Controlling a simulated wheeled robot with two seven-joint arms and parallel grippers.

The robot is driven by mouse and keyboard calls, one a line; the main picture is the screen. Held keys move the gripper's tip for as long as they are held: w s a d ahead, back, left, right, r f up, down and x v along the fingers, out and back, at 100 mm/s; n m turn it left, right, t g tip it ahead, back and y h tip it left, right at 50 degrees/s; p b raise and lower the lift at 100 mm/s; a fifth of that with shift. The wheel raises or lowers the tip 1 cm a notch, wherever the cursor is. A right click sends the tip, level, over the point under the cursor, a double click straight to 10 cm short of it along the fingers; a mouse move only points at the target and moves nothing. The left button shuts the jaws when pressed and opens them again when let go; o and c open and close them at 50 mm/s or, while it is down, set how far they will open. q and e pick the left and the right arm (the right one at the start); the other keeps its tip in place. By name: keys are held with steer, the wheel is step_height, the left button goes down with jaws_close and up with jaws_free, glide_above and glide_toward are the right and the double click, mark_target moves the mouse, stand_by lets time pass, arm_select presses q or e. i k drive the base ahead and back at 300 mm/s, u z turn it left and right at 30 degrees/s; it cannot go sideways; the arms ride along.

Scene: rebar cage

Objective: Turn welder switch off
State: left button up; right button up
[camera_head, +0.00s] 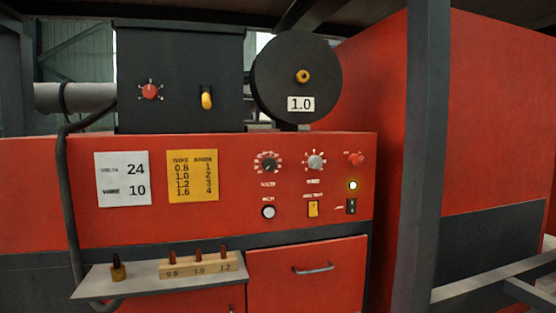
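The welder is a red cabinet (75,222) with a black box (180,50) on top. A larger yellow lever (207,98) and a red knob (150,91) are on the black box. Neither of my grippers is in view.
Two dials (315,161), a red knob (355,158) and a white button (268,212) share the panel. A shelf (140,285) with a wooden tip block (190,268) juts out below. A dark post (420,150) stands at the right. The space before the panel is clear.

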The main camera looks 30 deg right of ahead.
mark_target(353, 160)
steer(key=u, duration=0.15)
steer(key=i, duration=0.95)
steer(key=z, duration=0.35)
